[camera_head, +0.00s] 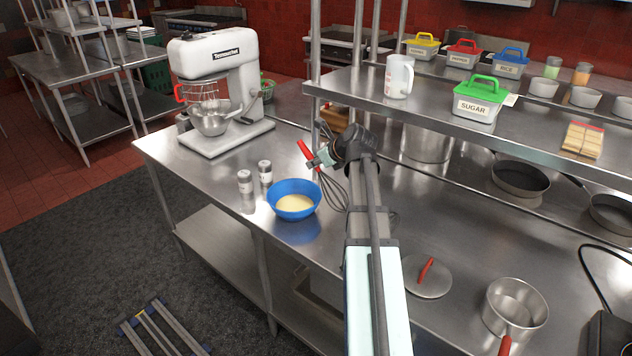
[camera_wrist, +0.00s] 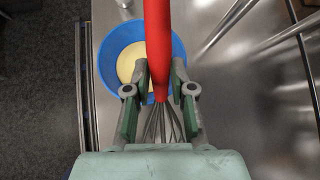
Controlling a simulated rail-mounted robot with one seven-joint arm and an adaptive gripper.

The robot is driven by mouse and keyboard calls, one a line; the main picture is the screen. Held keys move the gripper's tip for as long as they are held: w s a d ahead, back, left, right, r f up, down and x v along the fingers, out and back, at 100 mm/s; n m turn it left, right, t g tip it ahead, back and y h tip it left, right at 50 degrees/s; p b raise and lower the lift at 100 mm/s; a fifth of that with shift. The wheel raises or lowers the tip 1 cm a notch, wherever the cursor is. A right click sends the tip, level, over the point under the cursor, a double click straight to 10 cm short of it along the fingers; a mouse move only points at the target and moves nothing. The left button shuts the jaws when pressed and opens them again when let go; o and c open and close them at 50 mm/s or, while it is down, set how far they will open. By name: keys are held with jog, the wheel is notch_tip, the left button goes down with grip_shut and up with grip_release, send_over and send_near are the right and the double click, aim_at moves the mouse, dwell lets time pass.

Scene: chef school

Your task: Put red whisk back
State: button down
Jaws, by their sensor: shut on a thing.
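The red whisk has a red handle (camera_head: 307,153) and grey wire loops (camera_head: 333,191). My gripper (camera_head: 318,161) is shut on the handle and holds the whisk above the steel counter, handle up and wires down. In the wrist view the red handle (camera_wrist: 157,45) passes between the fingers of my gripper (camera_wrist: 160,88), and the wires (camera_wrist: 162,126) show below. The blue bowl (camera_head: 294,200) with pale yellow batter stands just left of the whisk wires; it also shows behind the handle in the wrist view (camera_wrist: 112,48).
Two shakers (camera_head: 245,182) and a stand mixer (camera_head: 212,85) are to the left. A raised shelf (camera_head: 440,112) with a measuring jug (camera_head: 399,76) and sugar box (camera_head: 480,98) runs behind. A lid (camera_head: 427,283) and saucepan (camera_head: 515,307) lie to the right.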

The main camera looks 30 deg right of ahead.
jog(key=shift+f+p, duration=0.8)
jog(key=shift+f, duration=3.35)
jog(key=shift+f, duration=0.1)
jog(key=c, duration=1)
grip_release()
notch_tip(320, 180, up, 8)
jog(key=b, duration=0.3)
send_over(335, 194)
jog(key=shift+d, duration=0.1)
